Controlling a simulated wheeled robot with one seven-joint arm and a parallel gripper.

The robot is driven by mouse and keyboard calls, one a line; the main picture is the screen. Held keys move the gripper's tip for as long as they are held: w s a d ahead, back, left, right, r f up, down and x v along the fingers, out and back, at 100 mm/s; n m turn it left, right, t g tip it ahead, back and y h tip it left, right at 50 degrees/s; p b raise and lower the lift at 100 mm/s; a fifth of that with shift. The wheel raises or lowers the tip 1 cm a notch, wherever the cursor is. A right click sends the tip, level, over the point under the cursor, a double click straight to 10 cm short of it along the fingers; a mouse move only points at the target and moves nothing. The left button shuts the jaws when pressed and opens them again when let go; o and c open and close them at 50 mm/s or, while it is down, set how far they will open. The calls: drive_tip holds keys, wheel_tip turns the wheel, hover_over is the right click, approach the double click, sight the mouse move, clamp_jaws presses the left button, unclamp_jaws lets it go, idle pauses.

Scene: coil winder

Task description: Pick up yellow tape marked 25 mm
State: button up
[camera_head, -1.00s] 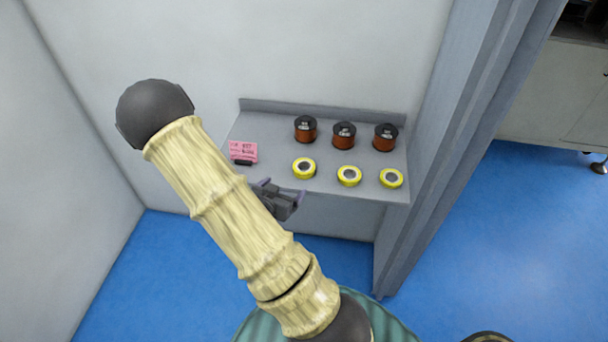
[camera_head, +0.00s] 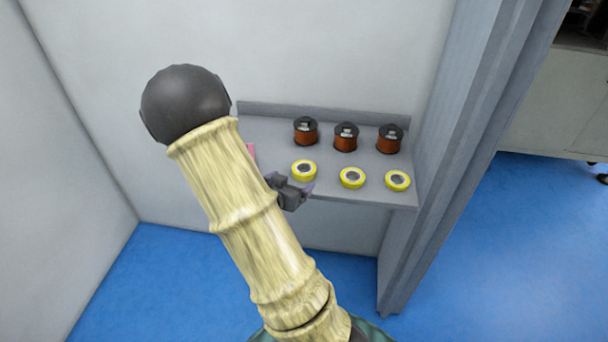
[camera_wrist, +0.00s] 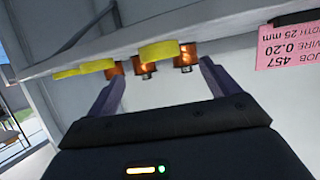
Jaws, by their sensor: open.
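Three yellow tape rolls lie in a row on the grey shelf (camera_head: 340,193): a left one (camera_head: 304,170), a middle one (camera_head: 352,178) and a right one (camera_head: 397,181). Their width markings are too small to read, so I cannot tell which is 25 mm. My gripper (camera_head: 293,187) is open and empty near the shelf's front edge, just in front of and left of the left roll. In the wrist view, the nearest yellow roll (camera_wrist: 160,51) shows beyond and between my open fingers (camera_wrist: 160,85); the others (camera_wrist: 97,65) are further left.
Three copper wire spools (camera_head: 346,138) with black tops stand behind the tapes. A pink card, mostly hidden by my arm in the head view, reads job 457, wire 0.20, width 25 mm in the wrist view (camera_wrist: 290,40). A grey upright panel (camera_head: 425,180) bounds the shelf's right.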

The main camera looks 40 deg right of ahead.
sight(306, 167)
drive_tip(key=shift+x, duration=1.35)
drive_tip(key=shift+x, duration=2.7)
drive_tip(key=shift+r, duration=0.15)
drive_tip(key=c, duration=1.1)
drive_tip(key=shift+r, duration=0.15)
